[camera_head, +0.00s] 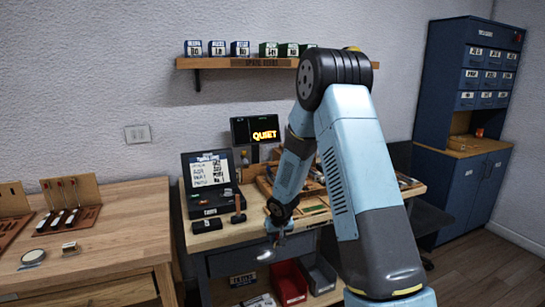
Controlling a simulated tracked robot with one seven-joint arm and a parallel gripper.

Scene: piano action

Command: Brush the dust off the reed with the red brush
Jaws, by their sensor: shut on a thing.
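My gripper (277,238) is at the front edge of the middle workbench (235,238), pointing down. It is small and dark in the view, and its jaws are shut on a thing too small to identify. A pale spot (265,255) shows just below and left of the jaws; I cannot tell whether it is part of the held thing. I cannot clearly pick out the red brush or the reed. My arm hides part of the workbench's right side.
On the workbench are a dark case (211,180), a lit QUIET sign (264,134) and a wooden tray (263,186). A red bin (289,283) sits below.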

